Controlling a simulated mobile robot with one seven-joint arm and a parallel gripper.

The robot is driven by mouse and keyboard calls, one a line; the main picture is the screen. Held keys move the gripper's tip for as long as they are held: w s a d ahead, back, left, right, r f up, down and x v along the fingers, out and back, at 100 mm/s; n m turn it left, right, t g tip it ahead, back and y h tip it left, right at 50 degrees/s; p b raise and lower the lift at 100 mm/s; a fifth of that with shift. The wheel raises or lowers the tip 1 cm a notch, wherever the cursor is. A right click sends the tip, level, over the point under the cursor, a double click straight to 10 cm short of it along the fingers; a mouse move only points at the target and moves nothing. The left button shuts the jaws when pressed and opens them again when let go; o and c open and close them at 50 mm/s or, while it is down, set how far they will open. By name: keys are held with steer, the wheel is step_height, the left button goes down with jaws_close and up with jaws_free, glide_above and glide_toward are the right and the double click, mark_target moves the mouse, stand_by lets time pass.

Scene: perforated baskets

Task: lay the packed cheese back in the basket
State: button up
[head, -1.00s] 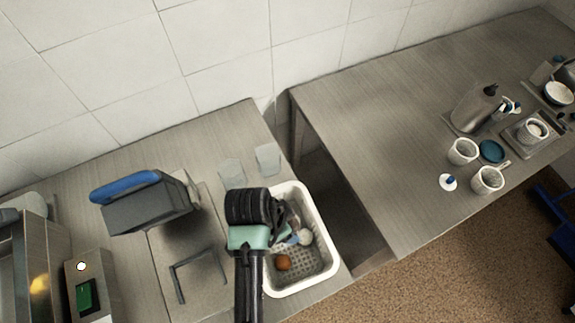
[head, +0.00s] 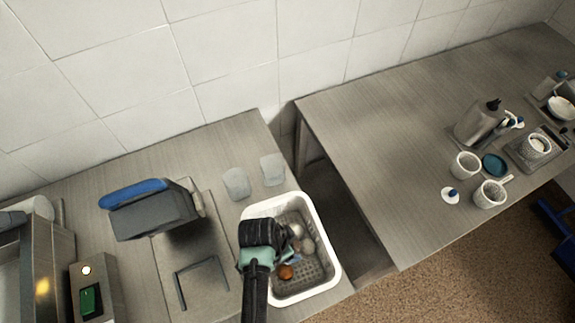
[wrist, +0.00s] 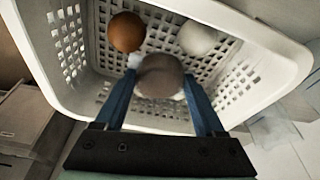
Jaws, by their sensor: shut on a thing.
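The basket (head: 326,222) is white and perforated. It stands at the front right of the near counter in the head view; its rim and wall (wrist: 262,42) fill much of the wrist view. My gripper (wrist: 160,88) is shut on a rounded grey-brown thing, which I take to be the packed cheese (wrist: 160,72). White shows beside it. In the head view my gripper (head: 288,238) is over the basket's left part, and the cheese is hard to make out there. I cannot tell whether the cheese touches the basket floor.
An orange-brown ball (wrist: 126,32) and a whitish round thing (wrist: 196,38) lie in the basket. Two clear cups (head: 236,184) stand behind it. A scale-like device with a blue top (head: 134,194) is to the left. A gap separates the right table (head: 390,150).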

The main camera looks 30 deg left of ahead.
steer(key=shift+f, duration=0.5)
steer(key=o, duration=1.5)
steer(key=shift+o, duration=0.2)
steer(key=shift+r, duration=0.1)
